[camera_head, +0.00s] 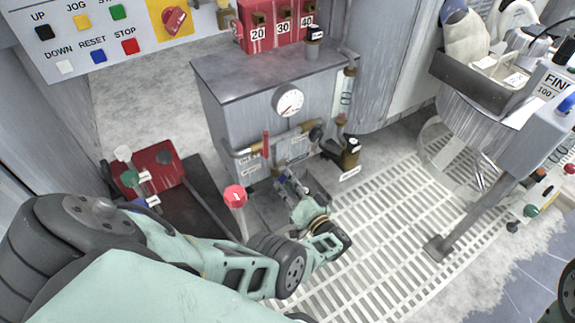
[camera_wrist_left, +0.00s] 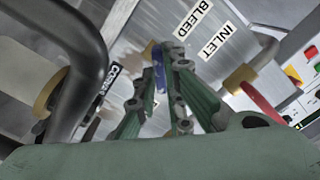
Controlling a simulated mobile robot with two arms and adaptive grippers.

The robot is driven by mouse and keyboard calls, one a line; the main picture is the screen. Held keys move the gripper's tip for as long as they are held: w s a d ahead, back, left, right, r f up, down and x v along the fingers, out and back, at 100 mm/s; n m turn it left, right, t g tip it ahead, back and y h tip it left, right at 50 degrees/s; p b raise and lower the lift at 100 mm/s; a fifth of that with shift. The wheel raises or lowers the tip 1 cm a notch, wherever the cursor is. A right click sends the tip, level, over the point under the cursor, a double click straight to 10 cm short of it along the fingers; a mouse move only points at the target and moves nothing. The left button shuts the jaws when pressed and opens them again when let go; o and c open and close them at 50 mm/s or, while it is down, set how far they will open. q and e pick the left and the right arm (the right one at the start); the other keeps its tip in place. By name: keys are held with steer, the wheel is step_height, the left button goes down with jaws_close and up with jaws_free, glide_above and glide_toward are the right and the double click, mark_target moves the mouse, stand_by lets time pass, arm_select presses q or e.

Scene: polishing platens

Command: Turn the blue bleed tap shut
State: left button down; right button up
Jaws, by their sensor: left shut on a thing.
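The blue bleed tap (camera_wrist_left: 159,66) shows in the left wrist view as a narrow blue handle, below the white BLEED label (camera_wrist_left: 192,19). My left gripper (camera_wrist_left: 160,78) has its two green fingers on either side of it and is shut on it. The fingers hide part of the tap and its stem. In the head view my left gripper (camera_head: 288,184) reaches to the low front of the grey cabinet (camera_head: 235,110), under the gauge. The tap is mostly hidden by the fingers there. My right gripper is not in view.
A pipe with a red lever (camera_head: 266,145) crosses the cabinet front beside my gripper. A thick dark pipe (camera_wrist_left: 88,60) stands close at left in the wrist view. A red knob on a post (camera_head: 235,197) rises near my left arm. White floor grating (camera_head: 385,220) lies to the right.

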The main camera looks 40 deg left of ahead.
arm_select(q)
steer(key=shift+w+f+m, duration=0.1)
steer(key=shift+m, duration=2)
steer(key=shift+w+f+m, duration=0.1)
steer(key=shift+m, duration=2)
steer(key=c, duration=1.8)
jaws_free()
steer(key=shift+c, duration=0.2)
steer(key=shift+s, duration=0.1)
